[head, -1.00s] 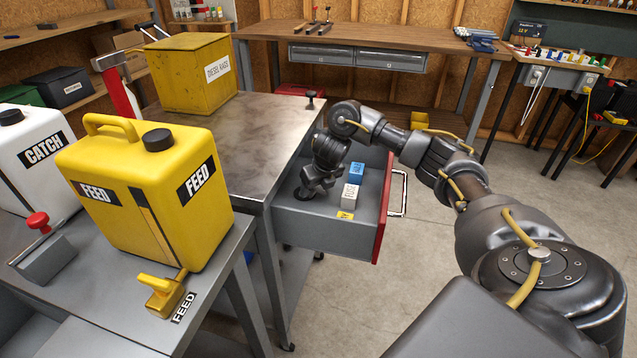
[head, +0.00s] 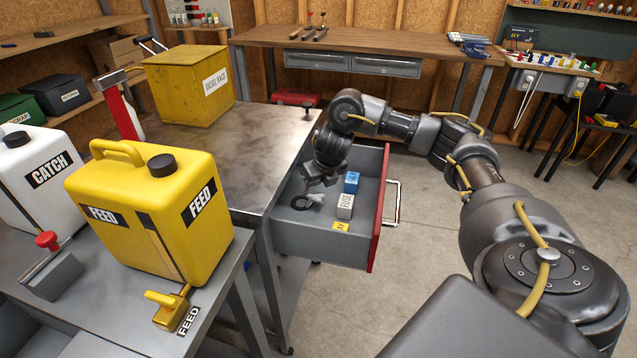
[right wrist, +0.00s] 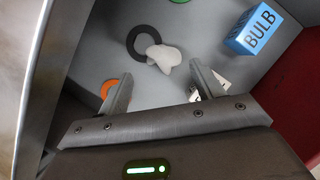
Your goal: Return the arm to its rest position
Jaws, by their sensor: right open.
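My right arm reaches in from the right in the head view, and its gripper (head: 322,180) is over the open drawer (head: 283,234). In the right wrist view the two fingers of this gripper (right wrist: 158,92) are apart with nothing between them. A black ring (right wrist: 133,45) and a pale white piece (right wrist: 164,56) lie on the drawer floor beyond the fingertips. A blue box marked BULB (right wrist: 264,34) and a white box marked FUSE (head: 346,206) stand in the drawer. My left gripper does not show.
The metal bench top (head: 255,140) is left of the drawer, with a yellow DIESEL RAGS box (head: 188,88) on it. A yellow FEED can (head: 150,215) and a white CATCH can (head: 35,180) stand nearer left. The floor (head: 420,220) right of the drawer is clear.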

